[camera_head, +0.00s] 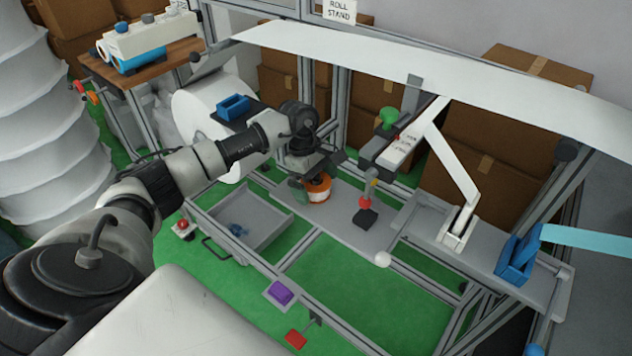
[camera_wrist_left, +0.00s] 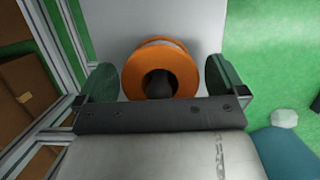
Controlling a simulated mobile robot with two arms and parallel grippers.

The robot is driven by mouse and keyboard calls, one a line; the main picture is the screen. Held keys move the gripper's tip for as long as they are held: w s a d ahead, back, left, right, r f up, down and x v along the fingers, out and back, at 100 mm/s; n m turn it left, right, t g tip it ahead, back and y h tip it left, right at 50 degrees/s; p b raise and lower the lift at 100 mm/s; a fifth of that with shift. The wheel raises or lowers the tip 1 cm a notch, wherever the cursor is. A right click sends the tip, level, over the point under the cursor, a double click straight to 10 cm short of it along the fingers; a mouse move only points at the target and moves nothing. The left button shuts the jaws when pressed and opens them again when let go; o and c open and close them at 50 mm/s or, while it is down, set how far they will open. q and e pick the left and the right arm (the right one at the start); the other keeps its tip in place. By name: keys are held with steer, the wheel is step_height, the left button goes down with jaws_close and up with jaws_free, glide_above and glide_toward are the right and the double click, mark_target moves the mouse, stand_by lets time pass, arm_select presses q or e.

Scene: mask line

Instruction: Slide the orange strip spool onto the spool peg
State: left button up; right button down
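The orange strip spool (camera_head: 318,190) is upright on the grey shelf plate below my left gripper (camera_head: 308,184). In the left wrist view the spool (camera_wrist_left: 132,72) is seen from above, between the two dark green finger pads of my left gripper (camera_wrist_left: 160,76). A narrow gap shows between the spool and each pad, so the gripper looks open around it. A dark rounded thing (camera_wrist_left: 158,86) shows inside the spool's hole. It may be the spool peg, but I cannot tell for sure. My right gripper is not in view.
A post with a red ball (camera_head: 365,203) stands right of the spool on the shelf plate (camera_head: 345,228). A large white roll (camera_head: 200,110) is behind my left arm. A grey drawer (camera_head: 255,226) is open at the left. White web (camera_head: 450,70) crosses above.

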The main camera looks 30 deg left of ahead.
arm_select(q)
steer(key=v, duration=1)
steer(key=shift+a+r+b, duration=0.15)
steer(key=shift+r+b, duration=0.2)
